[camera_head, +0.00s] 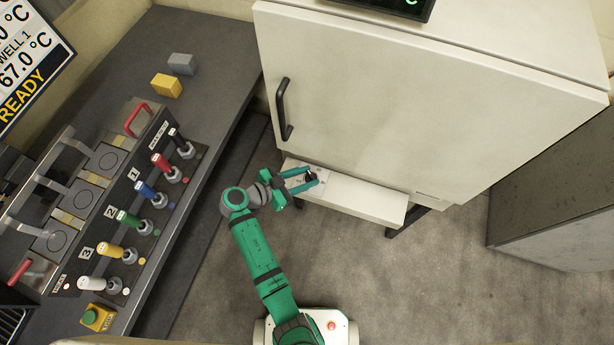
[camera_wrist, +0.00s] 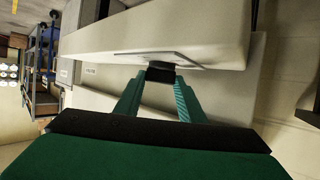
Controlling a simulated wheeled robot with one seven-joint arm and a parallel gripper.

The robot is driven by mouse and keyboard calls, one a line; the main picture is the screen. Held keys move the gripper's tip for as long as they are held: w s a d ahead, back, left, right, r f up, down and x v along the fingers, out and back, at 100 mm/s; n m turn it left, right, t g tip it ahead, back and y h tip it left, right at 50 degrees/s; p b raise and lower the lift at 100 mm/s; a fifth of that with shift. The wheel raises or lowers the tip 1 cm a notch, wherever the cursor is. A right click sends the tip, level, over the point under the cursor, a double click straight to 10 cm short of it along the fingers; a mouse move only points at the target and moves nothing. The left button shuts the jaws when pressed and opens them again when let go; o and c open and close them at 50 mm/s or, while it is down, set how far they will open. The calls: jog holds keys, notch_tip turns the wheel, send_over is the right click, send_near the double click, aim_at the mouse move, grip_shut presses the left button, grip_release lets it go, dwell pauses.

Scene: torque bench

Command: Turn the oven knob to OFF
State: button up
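The oven is the large cream cabinet (camera_head: 430,100) with a black door handle (camera_head: 284,108). The dark oven knob (camera_head: 311,177) is on the light panel below the door, at its left end. My gripper (camera_head: 308,180) is at the knob, with its green fingers on either side of it. In the wrist view the knob (camera_wrist: 160,74) is a dark block between the fingertips, in front of a thin grey plate (camera_wrist: 190,61). The fingers look closed onto its sides. The knob's pointer and the OFF mark cannot be read.
A dark bench (camera_head: 215,45) on the left holds a row of coloured levers (camera_head: 145,188), a yellow block (camera_head: 166,85) and a grey block (camera_head: 182,64). A grey cabinet (camera_head: 560,180) stands at the right. The floor (camera_head: 420,290) between is clear.

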jog(key=shift+d, duration=0.3)
jog(key=shift+a, duration=0.25)
jog(key=shift+s+d+n+t, duration=0.1)
jog(key=shift+d+n+t, duration=0.15)
jog(key=shift+n+t, duration=0.05)
jog(key=n+t+y, duration=0.1)
jog(key=n+y, duration=0.1)
jog(key=n+t+y, duration=0.1)
jog(key=t, duration=0.1)
jog(key=shift+s+n+y, duration=0.4)
jog(key=shift+s+d+n+t+y, duration=0.1)
jog(key=shift+n+t+y, duration=0.5)
jog(key=shift+n+y, duration=0.3)
jog(key=shift+d+n+t+y, duration=0.2)
jog(key=shift+n+t+y, duration=0.15)
jog(key=shift+n+y, duration=0.8)
jog(key=shift+d+n+t+y, duration=0.15)
jog(key=shift+n+t+y, duration=0.2)
jog(key=shift+n+y, duration=0.8)
jog(key=shift+d+f+n+y, duration=0.15)
jog(key=shift+n+y, duration=0.45)
jog(key=shift+y, duration=0.3)
jog(key=shift+d+n+y, duration=0.25)
jog(key=shift+n+y, duration=0.25)
jog(key=shift+y, duration=0.1)
jog(key=shift+a+n+y, duration=0.1)
jog(key=shift+n+y, duration=0.5)
jog(key=shift+y, duration=0.1)
